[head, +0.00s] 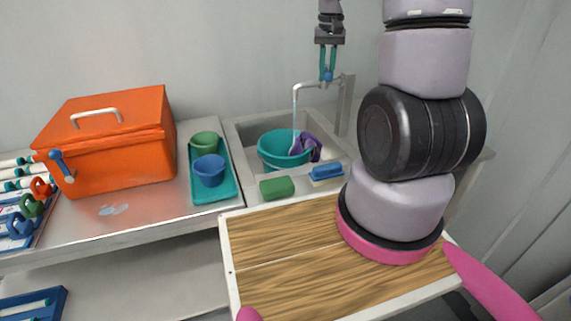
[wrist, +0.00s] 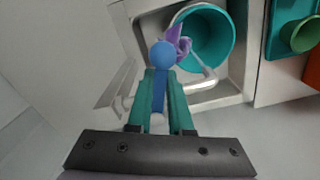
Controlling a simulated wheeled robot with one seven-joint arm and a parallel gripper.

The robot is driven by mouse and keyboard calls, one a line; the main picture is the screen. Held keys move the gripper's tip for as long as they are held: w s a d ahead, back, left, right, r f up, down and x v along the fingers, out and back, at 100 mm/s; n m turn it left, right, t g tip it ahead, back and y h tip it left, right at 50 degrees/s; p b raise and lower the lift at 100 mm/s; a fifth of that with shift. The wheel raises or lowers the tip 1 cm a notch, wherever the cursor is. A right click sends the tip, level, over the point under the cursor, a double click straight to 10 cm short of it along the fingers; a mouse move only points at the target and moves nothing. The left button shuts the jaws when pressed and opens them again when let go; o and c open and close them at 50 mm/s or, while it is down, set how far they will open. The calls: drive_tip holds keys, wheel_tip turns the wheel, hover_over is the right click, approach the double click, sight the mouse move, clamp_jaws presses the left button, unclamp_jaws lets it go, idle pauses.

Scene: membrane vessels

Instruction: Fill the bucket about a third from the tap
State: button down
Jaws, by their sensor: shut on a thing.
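The teal bucket (head: 270,152) stands in the sink below the tap (head: 344,105). A pale stream of water (head: 294,115) falls from the spout into the bucket. The water level inside cannot be told. In the wrist view the bucket (wrist: 228,50) is seen from above, partly covered by the tap. My gripper (head: 327,72) is above the tap, its teal fingers closed on the blue tap lever (wrist: 158,90). The lever's round blue end shows between the fingertips (wrist: 160,68).
A purple cloth (head: 308,147) hangs at the bucket's right rim. A green sponge (head: 277,187) and a blue brush (head: 327,172) lie at the sink's front edge. A teal tray (head: 228,187) holds a green and a blue cup; an orange box (head: 110,150) stands left.

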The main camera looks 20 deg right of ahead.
drive_tip(key=w+a+m, duration=0.1)
drive_tip(key=m, duration=0.2)
drive_tip(key=w+a+m, duration=0.1)
drive_tip(key=m, duration=0.2)
drive_tip(key=w+a+m, duration=0.1)
drive_tip(key=m, duration=0.3)
drive_tip(key=shift+w+a, duration=0.15)
drive_tip(key=shift+a, duration=0.1)
idle(6.8)
